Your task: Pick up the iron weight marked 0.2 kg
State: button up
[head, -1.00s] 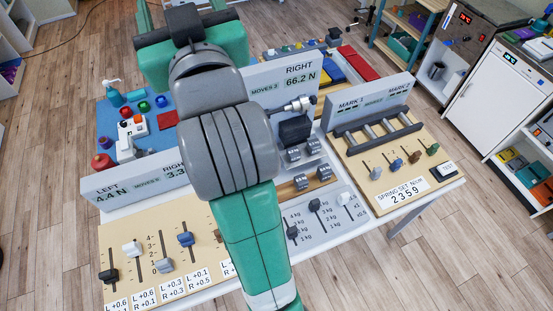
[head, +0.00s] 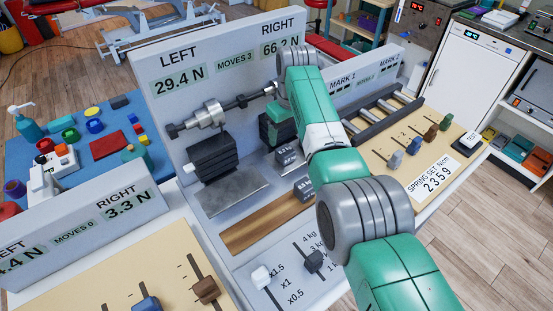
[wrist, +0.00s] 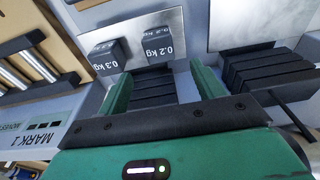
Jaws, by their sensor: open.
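The iron weight marked 0.2 kg (wrist: 158,46) is a dark block in the wrist view, just beyond my fingertips and in line with the gap between them. It stands at the edge of a metal plate, beside the 0.3 kg weight (wrist: 107,58). In the head view, the dark weight beside my gripper (head: 288,157) appears to be the same one; its label is too small to read. My gripper (wrist: 160,76) is open and empty, its green fingers above a dark stack of plates (wrist: 153,88). In the head view my arm partly hides the gripper.
Another weight (head: 303,188) stands nearer on the wooden strip. A second dark stack (head: 212,158) stands to the left on the rig. The upright display panel (head: 165,75) rises behind, reading 29.4 N at left. The spring board (head: 425,165) lies right of my arm.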

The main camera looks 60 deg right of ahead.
aim_at(285, 150)
notch_tip(285, 150, down, 8)
jog(key=b, duration=0.4)
jog(key=shift+r, duration=0.2)
jog(key=shift+c, duration=0.2)
jog(key=c, duration=1.1)
jog(key=shift+r, duration=0.1)
jog(key=shift+c, duration=0.2)
notch_tip(285, 150, up, 4)
jog(key=p, duration=0.2)
jog(key=shift+f+p, duration=0.2)
jog(key=shift+p, duration=0.15)
jog(key=shift+a+r+p, duration=0.1)
jog(key=shift+r+p, duration=0.15)
jog(key=shift+p, duration=0.3)
jog(key=s+a+p, duration=0.7)
jog(key=s+a, duration=0.4)
jog(key=shift+s+r+p, duration=0.15)
jog(key=shift+r+p, duration=0.15)
jog(key=shift+r, duration=0.15)
